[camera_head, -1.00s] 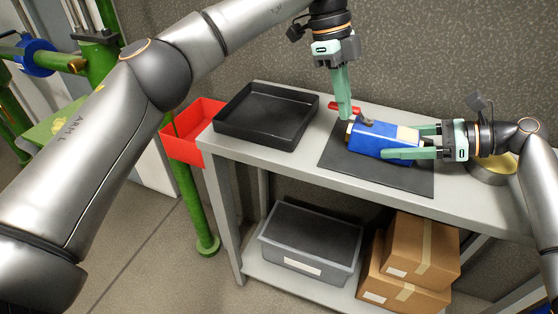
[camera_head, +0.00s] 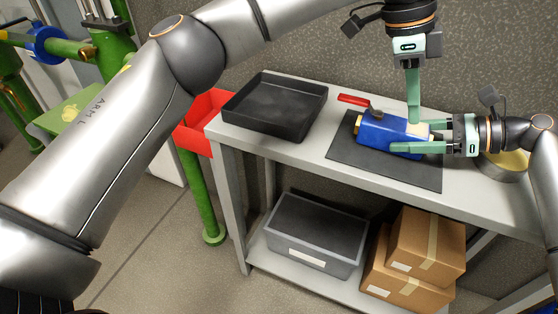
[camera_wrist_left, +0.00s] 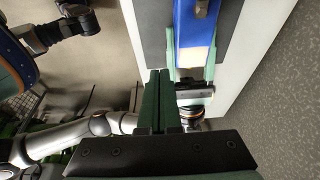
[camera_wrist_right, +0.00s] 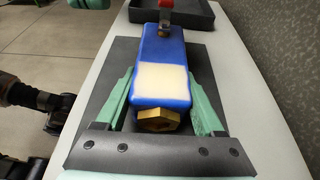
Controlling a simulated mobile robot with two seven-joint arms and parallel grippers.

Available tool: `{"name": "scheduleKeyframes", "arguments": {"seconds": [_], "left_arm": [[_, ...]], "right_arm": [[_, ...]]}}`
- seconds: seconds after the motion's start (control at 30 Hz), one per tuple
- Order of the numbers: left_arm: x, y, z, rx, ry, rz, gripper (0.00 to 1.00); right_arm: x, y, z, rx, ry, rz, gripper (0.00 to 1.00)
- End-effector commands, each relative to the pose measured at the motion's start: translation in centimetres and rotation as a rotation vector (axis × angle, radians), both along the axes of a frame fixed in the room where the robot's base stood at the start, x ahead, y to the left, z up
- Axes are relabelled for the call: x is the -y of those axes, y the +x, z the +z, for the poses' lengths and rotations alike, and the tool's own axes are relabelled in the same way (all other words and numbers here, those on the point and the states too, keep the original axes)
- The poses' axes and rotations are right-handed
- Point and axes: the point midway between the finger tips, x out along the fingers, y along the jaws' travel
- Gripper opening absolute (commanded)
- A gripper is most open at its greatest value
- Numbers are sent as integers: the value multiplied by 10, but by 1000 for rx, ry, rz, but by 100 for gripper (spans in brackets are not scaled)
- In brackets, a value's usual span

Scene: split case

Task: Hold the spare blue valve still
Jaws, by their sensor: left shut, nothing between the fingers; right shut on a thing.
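The blue valve (camera_head: 377,132) lies on the dark mat (camera_head: 350,158) on the bench. It has a red handle (camera_head: 353,99), brass ends and a cream label, which shows in the right wrist view (camera_wrist_right: 162,84). My right gripper (camera_head: 415,136) is shut on the valve, with one finger along each side of its body. My left gripper (camera_head: 414,121) is shut and empty, pointing down close to the labelled end of the valve. In the left wrist view its fingers (camera_wrist_left: 158,75) are together beside the valve (camera_wrist_left: 192,25). I cannot tell whether they touch it.
An empty black tray (camera_head: 262,124) stands left of the mat on the bench (camera_head: 320,153). A red bin (camera_head: 193,138) hangs at the bench's left end. A round yellowish dish (camera_head: 503,168) sits at the right, behind my right wrist. A grey crate (camera_head: 316,263) and cardboard boxes (camera_head: 421,250) are below.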

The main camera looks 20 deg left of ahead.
Motion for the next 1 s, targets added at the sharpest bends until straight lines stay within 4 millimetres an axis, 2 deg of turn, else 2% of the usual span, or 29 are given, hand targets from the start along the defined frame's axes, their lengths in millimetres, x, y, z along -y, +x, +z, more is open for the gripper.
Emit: {"name": "scheduleKeyframes", "arguments": {"seconds": [0.03,0.37,0.7,1.0], "left_arm": [[-3,0,10,2,0,0,0],[-23,-1,66,2,0,-3,0],[20,-18,30,-23,-286,-291,0],[48,-35,18,33,-617,-491,0]], "right_arm": [[1,-2,-10,-13,-14,3,0],[1,-2,-10,-13,-14,3,0],[0,-2,-10,-12,-14,3,0],[0,-2,-10,-12,-13,3,0]]}}
